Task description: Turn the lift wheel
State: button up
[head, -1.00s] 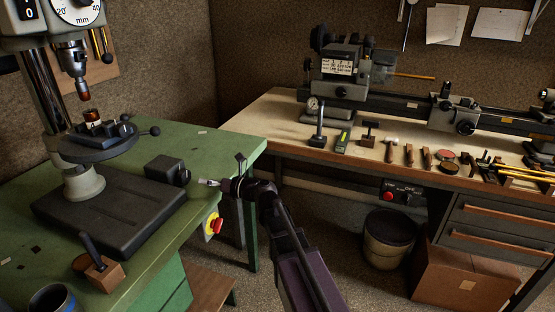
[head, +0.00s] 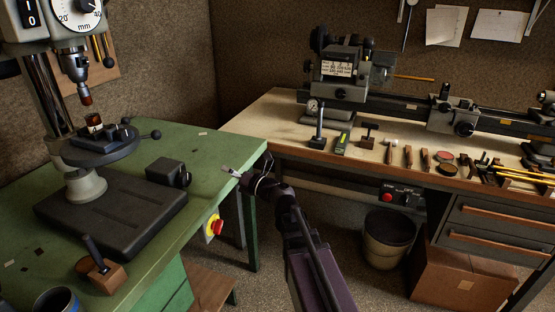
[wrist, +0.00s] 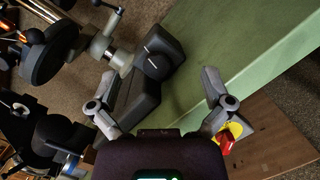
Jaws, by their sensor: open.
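The drill press stands on the green bench at left. Its round dark table (head: 98,147) carries a ball-ended handle (head: 151,135). A dark block (head: 166,171) with a round knob (head: 184,179) sits at the base's right edge; I cannot tell which part is the lift wheel. My gripper (head: 232,172) is over the green bench's right edge, apart from the block and to its right. In the wrist view my gripper (wrist: 159,80) has its fingers spread and empty. The dark block (wrist: 160,52) shows beyond them, and the round table (wrist: 48,55) at upper left.
A red and yellow stop switch (head: 213,227) is on the green bench's side, close to the right finger in the wrist view (wrist: 228,135). A small handled wooden block (head: 105,276) stands at front left. The lathe bench (head: 285,125) is at right.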

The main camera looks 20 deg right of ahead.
jog(key=w+d+r+m+t+h+p, duration=0.3)
jog(key=d+r+m+t+h+p, duration=0.15)
jog(key=d+m+h, duration=0.75)
jog(key=shift+s+d+f+m+g+h+p, duration=0.6)
jog(key=shift+m+h, duration=0.25)
jog(key=shift+m, duration=1.3)
jog(key=shift+s+d+f+m+g+h+p, duration=0.35)
jog(key=shift+d+f+m+g+h, duration=0.4)
jog(key=shift+m, duration=1.35)
jog(key=shift+s+d+f+m+g+h+p, duration=0.6)
jog(key=shift+m+h, duration=0.4)
jog(key=shift+m, duration=1.15)
jog(key=shift+w+a+r, duration=0.1)
jog(key=shift+a+r, duration=0.05)
jog(key=s+a+f+m+g+y+p, duration=0.1)
jog(key=s+a+f+m+g+p, duration=0.1)
jog(key=s+g, duration=0.3)
jog(key=s+a+f+m+g+y+p, duration=0.1)
jog(key=s+a+f+m+g+p, duration=0.1)
jog(key=s, duration=0.7)
jog(key=s+a+f+m+g+y+p, duration=0.1)
jog(key=s+a+m+g+y+p, duration=0.1)
jog(key=s+m+g, duration=0.4)
jog(key=shift+s+a+f+g+p, duration=0.4)
jog(key=shift+s+g+p, duration=0.15)
jog(key=shift+g+p, duration=0.3)
